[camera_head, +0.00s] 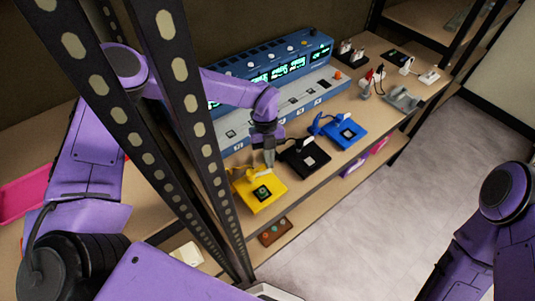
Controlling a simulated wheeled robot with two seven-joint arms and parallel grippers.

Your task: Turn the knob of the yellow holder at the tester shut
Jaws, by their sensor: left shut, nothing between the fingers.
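The yellow holder (270,202) lies on the wooden bench in front of the tester, with a dark square with a greenish middle on its top. The blue tester (259,82) stands behind it with lit displays. My left gripper (268,165) points down at the back edge of the yellow holder, shut and empty, close to a pale part there. The knob is too small to make out, and I cannot tell whether the fingers touch it. My right arm shows at the lower right, but its gripper is out of view.
A black holder (304,158) and a blue holder (343,132) lie to the right of the yellow one. Dark perforated posts (188,95) cross the view at the left. A brown box with buttons (275,231) sits below the bench's front edge. The floor at the right is clear.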

